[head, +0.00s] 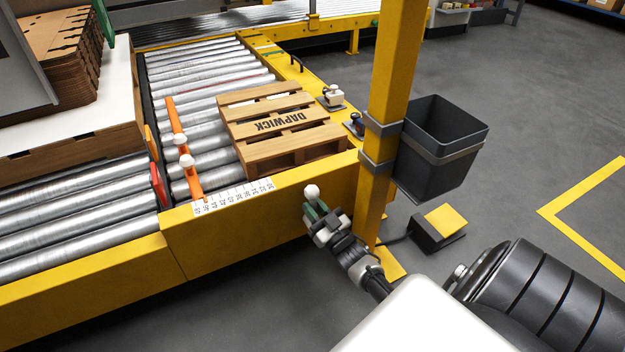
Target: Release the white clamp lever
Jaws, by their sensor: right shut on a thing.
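A white rounded knob (312,191), which looks like the white clamp lever's end, shows at the front yellow side of the conveyor. My right gripper (316,208) is shut around it, just below the knob, with green parts showing at the fingers. The fingers hide the lever's lower part and its mount. My left gripper is out of view.
A yellow post (394,90) with a dark bin (440,145) stands right beside my right gripper. A yellow-topped pedal (446,217) is on the floor. A white ruler strip (232,197) lies along the frame.

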